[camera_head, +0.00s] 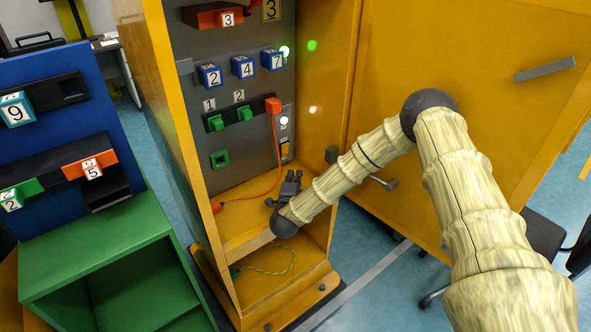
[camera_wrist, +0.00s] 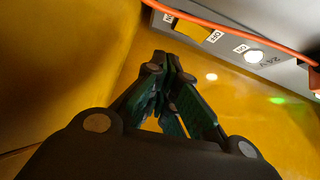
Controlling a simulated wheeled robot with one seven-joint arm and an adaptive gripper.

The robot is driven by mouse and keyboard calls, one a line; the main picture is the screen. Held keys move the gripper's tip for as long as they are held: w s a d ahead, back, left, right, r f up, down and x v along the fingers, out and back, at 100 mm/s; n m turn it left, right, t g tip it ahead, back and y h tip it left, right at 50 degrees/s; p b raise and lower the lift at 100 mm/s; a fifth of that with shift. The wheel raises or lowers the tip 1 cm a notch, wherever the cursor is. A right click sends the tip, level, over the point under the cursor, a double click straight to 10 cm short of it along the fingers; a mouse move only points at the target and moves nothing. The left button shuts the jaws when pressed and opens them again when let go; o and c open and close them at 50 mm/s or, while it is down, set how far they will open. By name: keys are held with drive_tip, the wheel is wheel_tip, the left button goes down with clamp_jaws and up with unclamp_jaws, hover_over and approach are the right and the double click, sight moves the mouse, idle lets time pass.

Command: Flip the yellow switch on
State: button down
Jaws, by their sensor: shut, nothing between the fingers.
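The yellow switch (camera_head: 285,148) is on the grey panel inside the yellow cabinet, low on its right side. In the wrist view the yellow switch (camera_wrist: 194,31) shows at the top, beside small white labels and a lit white lamp (camera_wrist: 253,56). I cannot tell for sure which way it is tipped. My gripper (camera_head: 291,178) is inside the cabinet, below the switch and apart from it in the head view. In the wrist view my gripper (camera_wrist: 174,62) has its dark fingers together with nothing between them, and the tips point up toward the panel near the switch.
An orange cable (camera_head: 277,175) runs from an orange plug (camera_head: 272,105) down to the cabinet floor; it crosses the panel near the switch. Blue numbered blocks (camera_head: 243,67) and green sockets (camera_head: 245,114) are on the panel. The yellow door (camera_head: 440,60) stands open at right.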

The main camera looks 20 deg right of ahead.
drive_tip(key=shift+f+b+v, duration=0.1)
drive_tip(key=shift+b+v, duration=0.05)
drive_tip(key=shift+v, duration=0.95)
drive_tip(key=shift+f+b+v, duration=0.15)
drive_tip(key=shift+v, duration=1)
drive_tip(key=shift+d, duration=0.1)
